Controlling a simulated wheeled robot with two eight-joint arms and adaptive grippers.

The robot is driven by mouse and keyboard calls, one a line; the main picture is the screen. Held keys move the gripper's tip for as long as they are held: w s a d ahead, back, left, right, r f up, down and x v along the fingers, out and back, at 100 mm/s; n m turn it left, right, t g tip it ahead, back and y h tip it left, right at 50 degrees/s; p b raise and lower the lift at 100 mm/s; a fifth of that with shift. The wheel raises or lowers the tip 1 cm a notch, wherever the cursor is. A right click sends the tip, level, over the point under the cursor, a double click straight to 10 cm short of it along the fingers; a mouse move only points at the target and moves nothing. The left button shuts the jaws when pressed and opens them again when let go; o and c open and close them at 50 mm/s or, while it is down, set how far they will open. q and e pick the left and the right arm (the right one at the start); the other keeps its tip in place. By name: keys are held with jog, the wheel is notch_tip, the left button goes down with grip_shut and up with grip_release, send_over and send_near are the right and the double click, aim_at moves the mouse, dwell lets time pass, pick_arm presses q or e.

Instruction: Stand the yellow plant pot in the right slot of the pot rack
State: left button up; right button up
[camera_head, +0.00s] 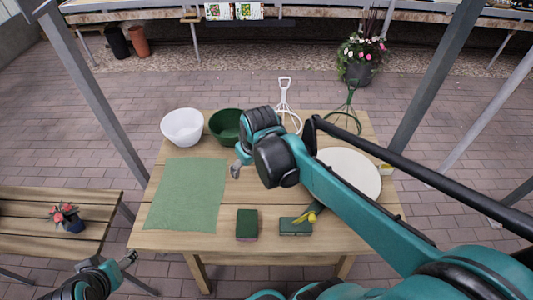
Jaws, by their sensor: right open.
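A small yellow thing (386,168) shows at the table's right edge, beside the white round board; my right arm crosses close to it, and I cannot tell whether it is the yellow plant pot. No pot rack with slots can be made out. My right arm reaches in from the right across the table. Its gripper (238,168) is open, above the table near the top right corner of the green cloth, with no object seen in it. My left gripper (128,259) is low at the left, off the table's front left corner; its fingers are too small to read.
White (284,92) and green (349,100) stands are behind.

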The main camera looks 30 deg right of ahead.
jog(key=w+d+f+g+p, duration=0.1)
jog(key=w+d+f, duration=0.1)
jog(key=w+d, duration=0.1)
jog(key=w+d+f+n+g+p, duration=0.1)
jog(key=w+d+p, duration=0.1)
jog(key=w+d, duration=0.1)
jog(key=w+d+f+g+p, duration=0.1)
jog(key=w+d+f+g, duration=0.1)
jog(key=w+d, duration=0.2)
jog(key=shift+w+f+p, duration=0.1)
jog(key=shift+f+p, duration=0.2)
jog(key=shift+p, duration=0.05)
notch_tip(320, 180, down, 3)
jog(key=shift+r+n+b, duration=0.1)
jog(key=shift+n+b, duration=0.2)
jog(key=shift+b, duration=0.2)
notch_tip(320, 180, down, 5)
jog(key=shift+f+b, duration=0.2)
jog(key=shift+b, duration=1)
jog(key=shift+s+r, duration=0.1)
jog(key=shift+s, duration=0.1)
jog(key=shift+c, duration=0.6)
pick_arm(q)
notch_tip(320, 180, up, 2)
jog(key=shift+a+r, duration=0.1)
pick_arm(e)
jog(key=c, duration=1.3)
